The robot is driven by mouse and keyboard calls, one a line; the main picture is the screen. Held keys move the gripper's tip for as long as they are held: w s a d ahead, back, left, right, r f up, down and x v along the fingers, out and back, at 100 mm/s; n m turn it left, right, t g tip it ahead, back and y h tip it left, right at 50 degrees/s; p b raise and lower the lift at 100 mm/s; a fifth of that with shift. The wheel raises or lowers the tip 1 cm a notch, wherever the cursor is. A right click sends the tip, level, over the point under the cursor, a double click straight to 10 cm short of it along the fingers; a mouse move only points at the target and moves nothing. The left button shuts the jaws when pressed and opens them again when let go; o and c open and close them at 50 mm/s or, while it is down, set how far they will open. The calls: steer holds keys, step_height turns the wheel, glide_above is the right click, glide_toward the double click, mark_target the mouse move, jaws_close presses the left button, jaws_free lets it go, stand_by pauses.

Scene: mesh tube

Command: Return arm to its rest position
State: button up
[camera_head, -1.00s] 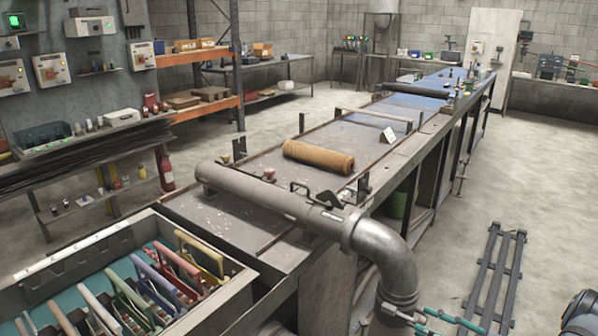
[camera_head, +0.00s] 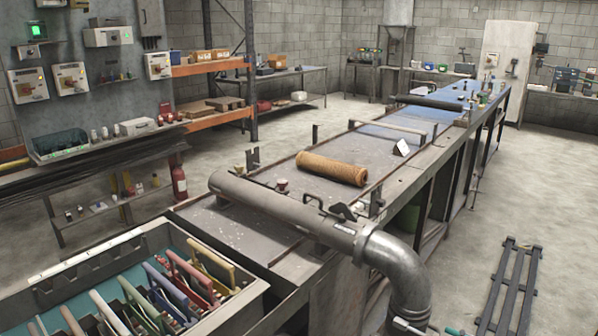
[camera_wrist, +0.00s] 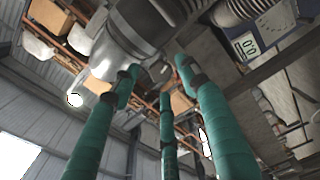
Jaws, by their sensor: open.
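My gripper (camera_wrist: 158,82) has several teal fingers with dark joints. In the wrist view they stand spread apart, with nothing held between them. A large grey metal form (camera_wrist: 130,35) lies beyond the fingertips; I cannot tell whether it touches them. In the head view only a small teal piece of my gripper (camera_head: 408,327) shows at the bottom edge, below the pipe elbow. An orange-brown mesh tube (camera_head: 331,168) lies on the long bench (camera_head: 240,220), apart from my gripper.
A thick grey pipe (camera_head: 280,212) crosses the bench's near end and bends down at an elbow (camera_head: 392,262). A bin (camera_head: 252,290) of coloured frames stands at lower left. A dark slatted rack (camera_head: 508,290) lies on the right floor. Open floor (camera_head: 550,200) lies right of the bench.

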steer(key=v, duration=0.8)
steer(key=x, duration=1.2)
steer(key=shift+w+a, duration=0.1)
steer(key=shift+a, duration=0.15)
steer(key=shift+d+f+n, duration=0.1)
steer(key=shift+n, duration=0.6)
steer(key=shift+d+n+b, duration=0.15)
steer(key=shift+n+b, duration=0.35)
steer(key=shift+n, duration=0.7)
steer(key=n, duration=0.2)
steer(key=shift+n+b, duration=0.3)
steer(key=shift+b, duration=0.05)
steer(key=n+b, duration=0.1)
steer(key=n, duration=0.2)
steer(key=shift+n, duration=0.4)
steer(key=n+b, duration=0.3)
steer(key=n, duration=0.3)
steer(key=shift+n, duration=0.4)
steer(key=n+b, duration=0.1)
steer(key=n, duration=0.4)
steer(key=shift+b, duration=0.35)
